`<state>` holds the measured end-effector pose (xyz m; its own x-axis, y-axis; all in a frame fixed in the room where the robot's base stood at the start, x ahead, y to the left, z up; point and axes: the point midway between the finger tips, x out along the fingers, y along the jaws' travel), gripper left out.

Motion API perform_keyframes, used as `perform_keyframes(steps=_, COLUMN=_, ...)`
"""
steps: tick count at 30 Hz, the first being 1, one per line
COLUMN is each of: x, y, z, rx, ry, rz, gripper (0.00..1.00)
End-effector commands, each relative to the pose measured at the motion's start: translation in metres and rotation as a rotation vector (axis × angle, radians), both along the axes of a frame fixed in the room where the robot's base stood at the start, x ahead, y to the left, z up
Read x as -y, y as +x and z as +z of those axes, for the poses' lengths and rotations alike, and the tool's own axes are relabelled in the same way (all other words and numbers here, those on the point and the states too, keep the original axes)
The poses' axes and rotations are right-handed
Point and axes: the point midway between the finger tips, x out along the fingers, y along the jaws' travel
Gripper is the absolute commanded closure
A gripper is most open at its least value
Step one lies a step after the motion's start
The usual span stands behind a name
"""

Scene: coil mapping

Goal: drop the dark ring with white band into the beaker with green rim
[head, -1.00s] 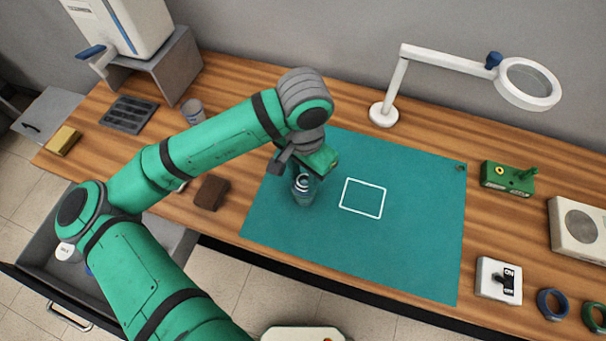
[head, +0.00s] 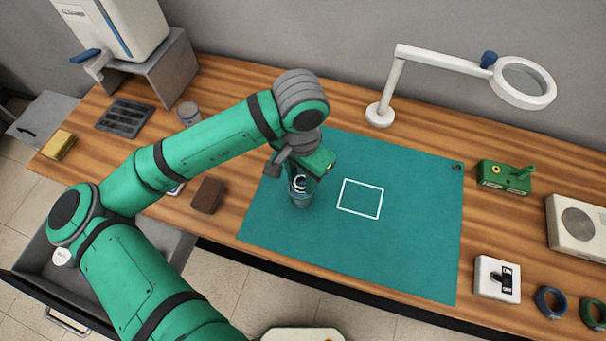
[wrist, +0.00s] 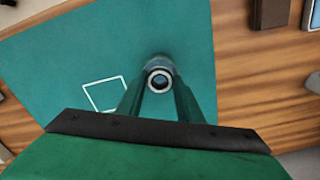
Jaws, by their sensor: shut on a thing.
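My gripper (head: 301,176) is over the left part of the green mat, pointing down. It is shut on the dark ring with white band (head: 300,184). In the wrist view the ring (wrist: 159,82) sits between the fingertips, its pale band showing around a dark hole. A clear beaker (head: 300,200) stands on the mat directly under the ring and also shows just behind it in the wrist view (wrist: 157,64). The ring overlaps the beaker's mouth in both views. I cannot tell whether it is above or inside the mouth, and the rim colour is hard to make out.
Another beaker (head: 188,112) stands at the back left. A brown block (head: 208,195) lies left of the mat (head: 410,235). A magnifier lamp (head: 380,114) stands behind it. A switch box (head: 497,278) and rings (head: 551,303) are at the right. The white-outlined square is empty.

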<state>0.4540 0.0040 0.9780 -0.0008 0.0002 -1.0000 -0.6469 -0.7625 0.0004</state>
Motion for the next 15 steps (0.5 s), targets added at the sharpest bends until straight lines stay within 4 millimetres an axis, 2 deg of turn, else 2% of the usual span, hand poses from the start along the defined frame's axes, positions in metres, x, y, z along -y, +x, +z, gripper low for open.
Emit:
perform_keyframes(steps=7, x=0.002, y=-0.0005, z=0.0001, rx=0.0, ry=0.0, rz=-0.004, gripper=0.9)
perform_keyframes(steps=8, x=0.0024, y=-0.0006, z=0.0001, rx=0.0, ry=0.0, rz=-0.005, gripper=0.6)
perform_keyframes(steps=9, x=0.0028, y=-0.0005, z=0.0001, rx=0.0, ry=0.0, rz=-0.006, gripper=0.5)
perform_keyframes(steps=10, x=0.0031, y=-0.0005, z=0.0001, rx=0.0, ry=0.0, rz=-0.007, gripper=0.45)
perform_keyframes(steps=15, x=0.0039, y=-0.0005, z=0.0001, rx=0.0, ry=0.0, rz=-0.008, gripper=0.45)
